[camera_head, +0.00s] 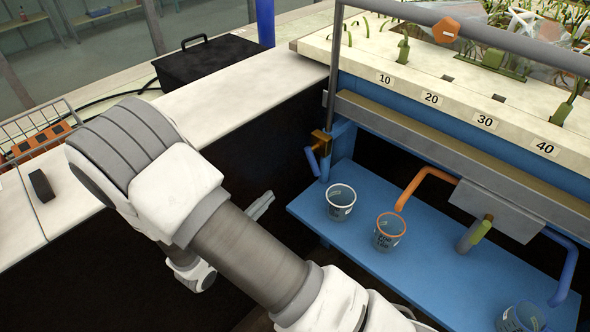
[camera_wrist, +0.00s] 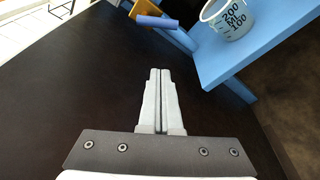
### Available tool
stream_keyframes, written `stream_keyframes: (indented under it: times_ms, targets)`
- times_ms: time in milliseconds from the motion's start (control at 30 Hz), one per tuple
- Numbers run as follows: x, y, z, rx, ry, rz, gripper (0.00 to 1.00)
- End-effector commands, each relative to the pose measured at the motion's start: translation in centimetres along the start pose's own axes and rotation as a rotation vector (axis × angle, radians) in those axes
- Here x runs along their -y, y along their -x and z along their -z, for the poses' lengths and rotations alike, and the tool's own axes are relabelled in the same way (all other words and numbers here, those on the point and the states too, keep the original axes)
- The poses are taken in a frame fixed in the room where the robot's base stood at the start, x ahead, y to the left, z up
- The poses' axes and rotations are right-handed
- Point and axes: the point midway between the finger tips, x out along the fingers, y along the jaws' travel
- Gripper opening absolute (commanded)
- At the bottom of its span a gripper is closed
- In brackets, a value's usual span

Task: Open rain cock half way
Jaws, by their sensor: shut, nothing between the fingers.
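A brass cock (camera_head: 321,143) with a blue lever (camera_head: 313,162) hanging down sits at the left end of the blue flume frame. A blue-violet lever (camera_wrist: 156,22) shows beyond my fingertips in the wrist view, probably the same one. No label tells which is the rain cock. My gripper (camera_head: 267,197) is shut and empty, left of the blue shelf and apart from the levers. Its fingers (camera_wrist: 159,72) lie together in the wrist view.
The blue shelf (camera_head: 300,206) bears a clear beaker (camera_head: 340,203), an orange-rimmed beaker (camera_head: 389,232) and another beaker (camera_head: 520,318). A beaker (camera_wrist: 228,17) shows in the wrist view. An orange pipe (camera_head: 425,178) and blue pipe (camera_head: 568,275) hang over the shelf. Dark open space lies around my gripper.

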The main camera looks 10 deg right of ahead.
Motion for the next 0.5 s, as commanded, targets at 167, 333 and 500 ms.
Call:
stream_keyframes:
  times_ms: [167, 333, 500]
  targets:
    - [0.0, 0.3, 0.1, 0.042, -0.033, -0.007, 0.0]
    - [0.3, -1.6, 0.1, 0.047, -0.036, -0.006, 0.0]
    - [0.3, -5.1, -0.1, 0.047, -0.035, -0.006, 0.0]
